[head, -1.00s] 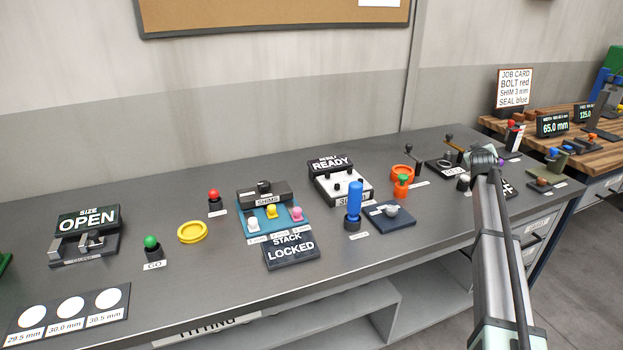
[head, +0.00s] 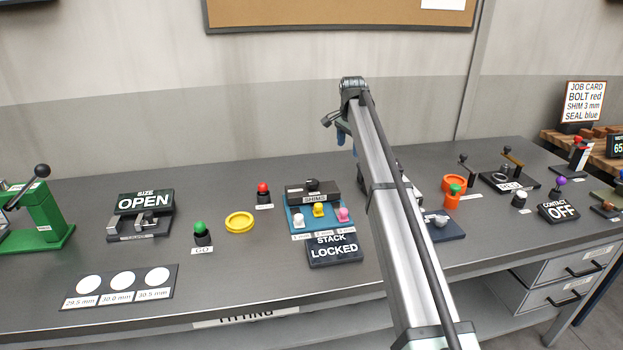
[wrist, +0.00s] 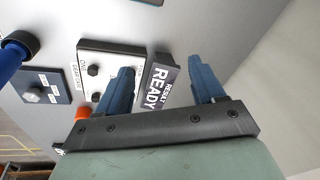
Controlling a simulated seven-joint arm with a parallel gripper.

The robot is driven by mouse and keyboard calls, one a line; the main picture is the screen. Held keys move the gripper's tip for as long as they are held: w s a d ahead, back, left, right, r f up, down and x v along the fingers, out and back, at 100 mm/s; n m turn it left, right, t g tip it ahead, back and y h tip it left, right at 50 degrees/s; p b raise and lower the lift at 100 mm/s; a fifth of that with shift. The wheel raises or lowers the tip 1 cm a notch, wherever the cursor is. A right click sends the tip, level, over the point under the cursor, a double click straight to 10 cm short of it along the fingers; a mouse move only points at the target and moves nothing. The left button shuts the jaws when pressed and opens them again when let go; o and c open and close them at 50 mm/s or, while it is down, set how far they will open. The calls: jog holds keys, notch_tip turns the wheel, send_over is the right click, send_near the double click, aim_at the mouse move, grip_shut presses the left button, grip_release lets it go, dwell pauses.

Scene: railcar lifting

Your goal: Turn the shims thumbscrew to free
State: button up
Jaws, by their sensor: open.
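Below the block is a blue tray (head: 291,217) with white (head: 299,220), yellow (head: 318,209) and pink (head: 343,214) knobs. A sign in front (head: 334,250) reads STACK LOCKED. My gripper (head: 342,130) is raised above and behind the fixture, slightly to its right, apart from the thumbscrew. In the wrist view its two blue fingers (wrist: 162,85) are spread and empty. The thumbscrew is not recognisable in the wrist view.
In the wrist view the RESULT READY sign (wrist: 157,84) and its light box (wrist: 97,54) lie beyond my fingers. A blue handle (wrist: 14,50) stands at the left. A red button (head: 263,188) and a yellow ring (head: 239,222) are left of the fixture.

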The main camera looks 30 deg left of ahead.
aim_at(311, 182)
jog(key=s+a+r+m+g+h, duration=0.1)
jog(key=s+a+r+m+g, duration=0.15)
jog(key=s+a, duration=0.65)
jog(key=shift+n, duration=0.45)
jog(key=f, duration=0.4)
jog(key=s+f, duration=0.1)
jog(key=f, duration=0.3)
jog(key=d+f, duration=0.1)
jog(key=f, duration=0.4)
jog(key=shift+s, duration=0.2)
jog(key=shift+c, duration=0.3)
jog(key=shift+r, duration=0.1)
jog(key=c, duration=1)
